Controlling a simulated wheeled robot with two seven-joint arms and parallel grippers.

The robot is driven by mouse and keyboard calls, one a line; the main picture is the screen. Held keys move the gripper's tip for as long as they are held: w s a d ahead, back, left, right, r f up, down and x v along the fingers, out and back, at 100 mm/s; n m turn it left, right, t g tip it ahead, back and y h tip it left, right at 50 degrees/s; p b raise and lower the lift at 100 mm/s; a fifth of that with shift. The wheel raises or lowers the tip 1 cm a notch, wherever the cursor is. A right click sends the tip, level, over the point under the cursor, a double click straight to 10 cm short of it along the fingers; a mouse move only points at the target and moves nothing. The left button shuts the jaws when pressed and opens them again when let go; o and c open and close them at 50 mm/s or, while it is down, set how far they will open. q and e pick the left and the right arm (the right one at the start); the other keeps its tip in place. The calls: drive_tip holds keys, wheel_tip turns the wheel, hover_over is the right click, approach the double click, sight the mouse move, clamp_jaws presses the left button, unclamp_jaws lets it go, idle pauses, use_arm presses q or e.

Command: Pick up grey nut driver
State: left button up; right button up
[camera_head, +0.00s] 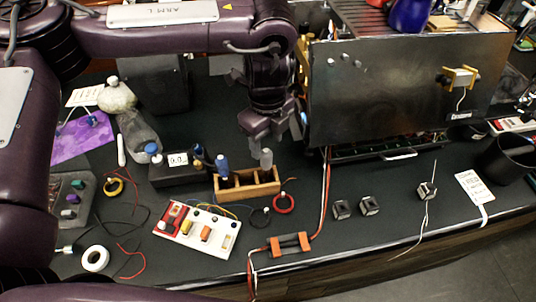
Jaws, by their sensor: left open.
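The grey nut driver (266,159) stands upright, handle up, in the right end of a small wooden holder (247,190) on the dark bench. A blue-handled driver (222,166) stands in the left part of the same holder. The lower ends of both are hidden inside the holder. My left gripper (264,135) points down just above and behind the grey handle. It is open and empty, and it appears apart from the handle. My right gripper is out of view.
A steel brewer (385,95) stands close to the right of my left gripper. A black meter box (178,170) sits left of the holder. A white tray of parts (197,230), a red ring (284,203) and red and white wires lie in front.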

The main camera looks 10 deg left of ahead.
sight(265, 151)
use_arm(q)
drive_tip(key=shift+s+f+p, duration=0.1)
drive_tip(key=shift+f+p, duration=0.25)
drive_tip(key=shift+f, duration=0.05)
drive_tip(key=f+p, duration=0.1)
drive_tip(key=f, duration=0.1)
drive_tip(key=f+p, duration=0.1)
drive_tip(key=shift+a+f, duration=0.2)
drive_tip(key=shift+f, duration=0.75)
clamp_jaws()
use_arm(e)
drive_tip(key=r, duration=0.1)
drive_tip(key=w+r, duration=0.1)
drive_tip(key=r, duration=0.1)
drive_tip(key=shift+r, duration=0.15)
use_arm(q)
drive_tip(key=shift+r, duration=0.1)
